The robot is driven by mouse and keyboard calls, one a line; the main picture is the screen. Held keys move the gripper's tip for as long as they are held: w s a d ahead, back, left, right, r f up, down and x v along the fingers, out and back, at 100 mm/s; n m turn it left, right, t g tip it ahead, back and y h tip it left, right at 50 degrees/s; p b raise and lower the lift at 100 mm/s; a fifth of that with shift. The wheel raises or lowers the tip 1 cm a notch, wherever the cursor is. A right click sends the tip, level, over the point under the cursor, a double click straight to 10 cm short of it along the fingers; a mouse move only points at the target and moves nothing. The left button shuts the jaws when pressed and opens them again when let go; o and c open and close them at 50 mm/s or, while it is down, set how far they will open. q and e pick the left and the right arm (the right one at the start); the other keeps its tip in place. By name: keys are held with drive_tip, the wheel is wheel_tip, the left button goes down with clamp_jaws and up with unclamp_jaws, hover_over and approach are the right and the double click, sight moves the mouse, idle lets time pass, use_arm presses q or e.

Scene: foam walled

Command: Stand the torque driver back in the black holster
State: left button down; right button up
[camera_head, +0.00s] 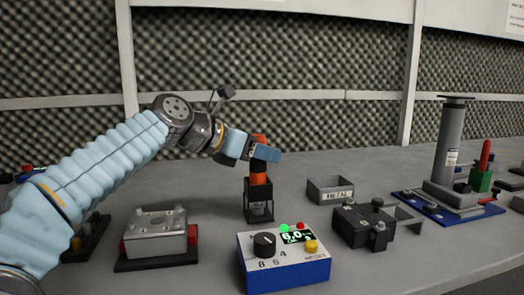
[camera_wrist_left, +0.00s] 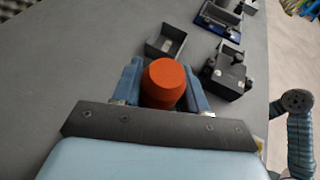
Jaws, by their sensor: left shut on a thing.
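The torque driver (camera_head: 259,178) has an orange-red handle and stands upright, its lower part inside the open-sided black holster (camera_head: 247,201). My left gripper (camera_head: 262,150) is shut on the driver's handle near its top. In the left wrist view the round orange end of the driver (camera_wrist_left: 164,82) sits between the two blue fingers of my left gripper (camera_wrist_left: 163,90). The holster is hidden in that view. I cannot tell whether the driver rests on the holster's bottom. My right gripper is not in view.
A blue box with a dial and display (camera_head: 288,272) stands in front of the holster. A metal block on a black base (camera_head: 157,236) is at left. A grey METAL tray (camera_head: 330,191) and a black fixture (camera_head: 364,225) are at right. A column on a blue plate (camera_head: 452,150) stands farther right.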

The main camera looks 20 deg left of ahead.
use_arm(q)
drive_tip(key=shift+f, duration=0.1)
drive_tip(key=c, duration=0.5)
unclamp_jaws()
drive_tip(key=p+v, duration=0.1)
drive_tip(key=v, duration=1.3)
drive_tip(key=shift+d, duration=0.1)
